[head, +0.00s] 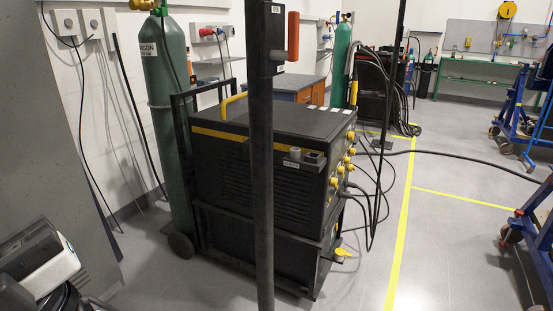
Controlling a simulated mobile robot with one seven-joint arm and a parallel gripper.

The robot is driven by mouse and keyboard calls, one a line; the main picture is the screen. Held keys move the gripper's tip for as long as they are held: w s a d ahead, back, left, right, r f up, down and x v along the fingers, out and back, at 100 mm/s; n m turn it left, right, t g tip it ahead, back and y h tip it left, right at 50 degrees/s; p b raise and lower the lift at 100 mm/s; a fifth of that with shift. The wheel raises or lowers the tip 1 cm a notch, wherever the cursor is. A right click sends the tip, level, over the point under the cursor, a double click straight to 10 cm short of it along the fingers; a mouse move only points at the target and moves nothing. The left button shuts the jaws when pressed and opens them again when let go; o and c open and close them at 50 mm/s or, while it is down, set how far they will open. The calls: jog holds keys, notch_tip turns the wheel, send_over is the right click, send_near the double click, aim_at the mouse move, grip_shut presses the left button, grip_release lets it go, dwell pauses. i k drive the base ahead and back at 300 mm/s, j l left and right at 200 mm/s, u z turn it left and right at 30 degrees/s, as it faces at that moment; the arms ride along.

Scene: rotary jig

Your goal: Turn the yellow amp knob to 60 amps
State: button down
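A black welding power source (245,165) with a yellow stripe and a yellow handle stands on a black wheeled cart (250,245) in the middle of the head view. Its front panel faces right and shows at a steep angle. Several small yellow knobs (334,181) sit on that panel. I cannot tell which one is the amp knob, and no scale or pointer setting is readable. My gripper is not in view. White and dark parts that look like my arm show at the lower left, well apart from the machine.
A dark post (261,190) with an orange-handled switch box (278,38) stands before the machine. A green cylinder (168,120) stands behind it at left. Cables (372,215) hang by the panel. Floor right of the machine is open up to blue wheeled frames (535,240).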

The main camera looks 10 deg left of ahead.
aim_at(351, 134)
jog(key=i+l, duration=0.65)
jog(key=i, duration=0.15)
jog(key=i+l, duration=0.65)
jog(key=i, duration=0.2)
jog(key=i+l, duration=0.65)
jog(key=i, duration=0.15)
jog(key=u, duration=0.05)
